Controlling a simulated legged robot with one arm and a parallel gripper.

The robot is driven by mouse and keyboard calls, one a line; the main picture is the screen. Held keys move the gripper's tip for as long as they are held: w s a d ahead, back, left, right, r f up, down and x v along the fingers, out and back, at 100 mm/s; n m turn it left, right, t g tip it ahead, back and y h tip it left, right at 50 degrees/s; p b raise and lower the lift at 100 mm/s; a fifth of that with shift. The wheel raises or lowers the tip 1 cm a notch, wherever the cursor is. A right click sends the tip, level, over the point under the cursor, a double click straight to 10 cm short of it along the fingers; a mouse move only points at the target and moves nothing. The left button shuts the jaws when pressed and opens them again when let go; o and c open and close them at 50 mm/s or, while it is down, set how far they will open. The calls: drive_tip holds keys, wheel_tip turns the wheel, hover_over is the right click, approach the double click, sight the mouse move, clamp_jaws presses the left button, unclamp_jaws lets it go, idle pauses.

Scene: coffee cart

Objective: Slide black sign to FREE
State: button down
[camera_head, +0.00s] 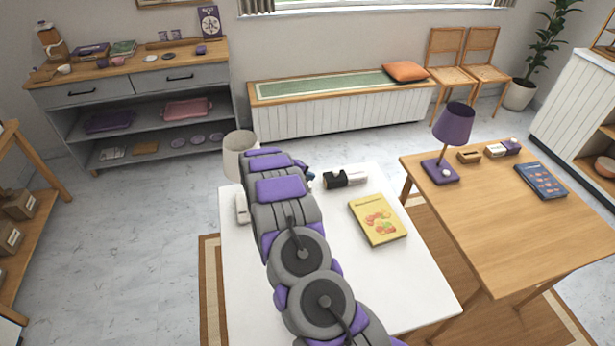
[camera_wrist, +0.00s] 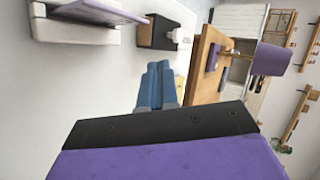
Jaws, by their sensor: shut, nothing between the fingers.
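The black sign (camera_head: 336,179) sits on the white table near its far edge, just right of my gripper in the head view. A white piece (camera_head: 357,178) adjoins its right end. In the wrist view the black block (camera_wrist: 157,33) stands ahead of my fingers, its white part (camera_wrist: 178,36) beside it. I cannot read any lettering. My gripper (camera_wrist: 157,72) has blue fingers pressed together and empty, pointing toward the sign with a gap between. In the head view only a bit of blue fingertip (camera_head: 311,177) shows past my arm.
A yellow book (camera_head: 378,219) lies on the white table (camera_head: 400,290). A pale lampshade (camera_head: 240,152) and a white block (camera_head: 241,208) are left of my arm. A wooden table (camera_head: 500,210) at right holds a purple lamp (camera_head: 452,128), small blocks and a blue book (camera_head: 541,181).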

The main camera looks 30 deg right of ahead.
sight(334, 173)
drive_tip(key=x, duration=0.3)
drive_tip(key=r+b+x, duration=0.1)
drive_tip(key=x, duration=0.2)
drive_tip(key=d+x, duration=0.1)
drive_tip(key=x, duration=0.3)
drive_tip(key=shift+s+d+r, duration=0.1)
drive_tip(key=shift+s+d, duration=0.1)
drive_tip(key=shift+w+d+b, duration=0.1)
drive_tip(key=shift+d+b, duration=0.15)
drive_tip(key=shift+b, duration=0.1)
drive_tip(key=shift+w+a+r, duration=0.2)
drive_tip(key=shift+r, duration=0.05)
drive_tip(key=shift+s+d+f, duration=0.1)
drive_tip(key=shift+d+f, duration=0.05)
drive_tip(key=shift+d, duration=0.6)
drive_tip(key=d, duration=0.2)
drive_tip(key=s+d, duration=0.1)
drive_tip(key=d, duration=0.2)
drive_tip(key=s+d, duration=0.1)
drive_tip(key=d, duration=0.2)
drive_tip(key=shift+s+d+p, duration=0.2)
drive_tip(key=shift+p, duration=0.2)
